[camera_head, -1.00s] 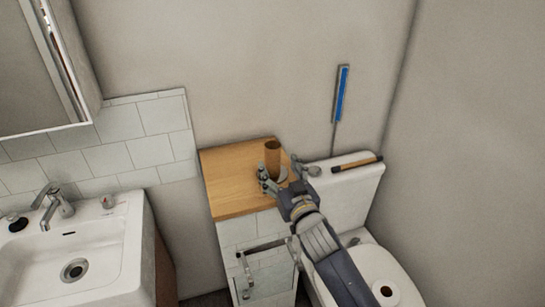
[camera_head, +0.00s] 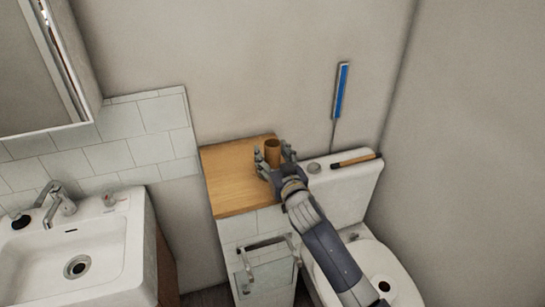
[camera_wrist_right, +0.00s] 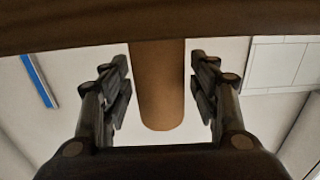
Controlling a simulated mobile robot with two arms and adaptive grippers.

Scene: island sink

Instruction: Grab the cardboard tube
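The brown cardboard tube (camera_head: 272,152) stands upright on the wooden top (camera_head: 228,178) of a narrow cabinet. My right gripper (camera_head: 273,156) is around it, with one finger on each side. Its lower part is partly hidden by the gripper in the head view. In the right wrist view the tube (camera_wrist_right: 159,85) lies between the two open fingers (camera_wrist_right: 160,90), with a narrow gap on each side. My left gripper is not in view.
The toilet (camera_head: 348,190) is right of the cabinet, with a dark-ended wooden stick (camera_head: 355,160) on its tank. A blue-and-grey object (camera_head: 341,92) is at the back wall. A white sink (camera_head: 105,245) is at the left. The wooden top's left part is clear.

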